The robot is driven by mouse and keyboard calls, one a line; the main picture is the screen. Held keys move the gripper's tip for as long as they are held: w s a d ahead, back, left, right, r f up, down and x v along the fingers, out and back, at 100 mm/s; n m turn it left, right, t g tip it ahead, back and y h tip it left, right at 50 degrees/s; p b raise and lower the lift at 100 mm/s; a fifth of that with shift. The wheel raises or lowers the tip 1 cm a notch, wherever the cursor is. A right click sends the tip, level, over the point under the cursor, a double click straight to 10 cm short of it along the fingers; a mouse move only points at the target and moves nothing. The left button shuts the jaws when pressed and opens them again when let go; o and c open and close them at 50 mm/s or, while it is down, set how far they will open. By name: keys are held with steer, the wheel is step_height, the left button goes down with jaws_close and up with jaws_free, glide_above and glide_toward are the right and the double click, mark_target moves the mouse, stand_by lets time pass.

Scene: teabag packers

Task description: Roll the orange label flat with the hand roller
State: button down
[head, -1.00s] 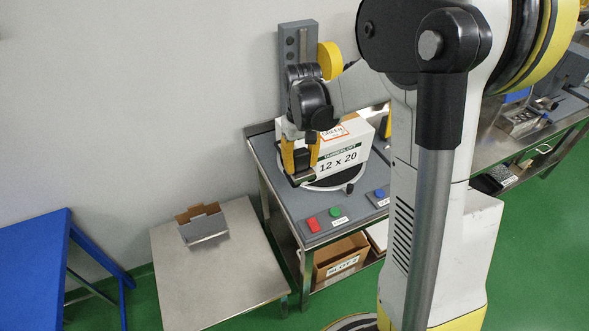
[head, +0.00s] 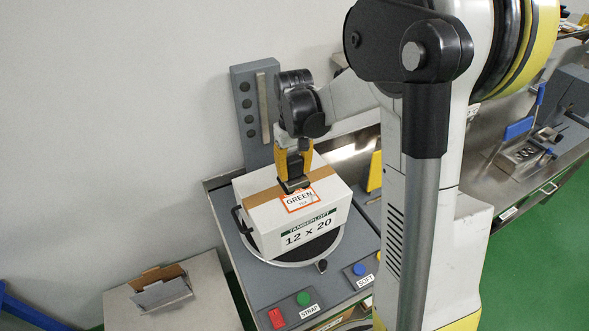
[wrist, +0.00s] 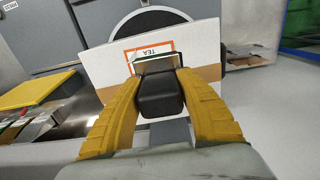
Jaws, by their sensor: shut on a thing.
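A white carton (head: 296,220) with a brown tape strip and "TAMBERLOFT 12 x 20" on its front sits on a round turntable (head: 322,250). The orange-bordered label (head: 300,201), reading "GREEN", lies on the carton's top near the front edge. It also shows in the wrist view (wrist: 136,51), partly covered. My gripper (head: 293,172) is above the carton, pointing down. Its yellow fingers are shut on the dark hand roller (head: 295,184), seen large between the fingertips in the wrist view (wrist: 160,92). The roller is at the label's back edge; I cannot tell whether it touches.
The grey bench (head: 262,293) has a red button (head: 277,317), a green button (head: 303,298) and a blue button (head: 359,269) along its front. A grey upright panel (head: 247,105) stands behind the carton. A small open box (head: 162,290) sits on the lower left table.

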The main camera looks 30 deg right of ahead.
steer(key=shift+w+d+f, duration=0.15)
steer(key=shift+f, duration=0.2)
steer(key=shift+s+a+f+b, duration=0.2)
steer(key=shift+s+f+b, duration=0.05)
steer(key=shift+f+b, duration=0.45)
steer(key=shift+w+f+b, duration=0.1)
steer(key=shift+f+b, duration=1)
steer(key=shift+f, duration=0.75)
steer(key=shift+f+b, duration=0.55)
steer(key=shift+f, duration=0.05)
steer(key=shift+d, duration=0.2)
steer(key=shift+d+b, duration=0.3)
steer(key=shift+d, duration=1.85)
steer(key=shift+a, duration=0.15)
steer(key=shift+a+b, duration=0.3)
steer(key=shift+a, duration=1.85)
steer(key=shift+d, duration=0.15)
